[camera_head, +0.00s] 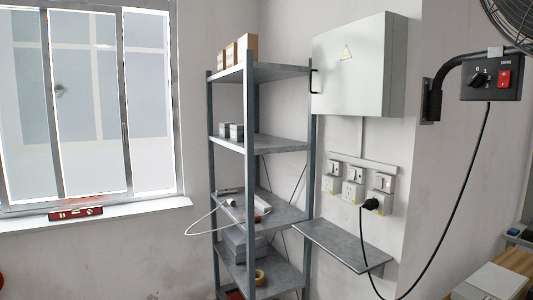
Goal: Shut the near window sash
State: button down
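The window (124,60) is at the left of the head view, cut by the left picture edge. It has a pale metal frame and upright panes side by side. A middle sash (85,100) stands between two thick upright bars, with a narrow dark strip, perhaps a handle, on its right bar. A right pane (150,100) lies beside it, and a left pane (18,110) is partly cut off. I cannot tell which sash is the near one or how far any stands open. My gripper is not in view.
A red spirit level (75,213) lies on the white sill (150,207). A grey metal shelf unit (249,150) stands right of the window, with a white cable sticking out leftward. A grey wall cabinet (360,65), sockets, a small wall shelf (342,246) and a fan (510,22) are further right.

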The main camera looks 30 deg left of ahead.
aim_at(7, 205)
jog(key=u, duration=2.3)
jog(key=i+j+z, duration=0.1)
jog(key=i, duration=4.3)
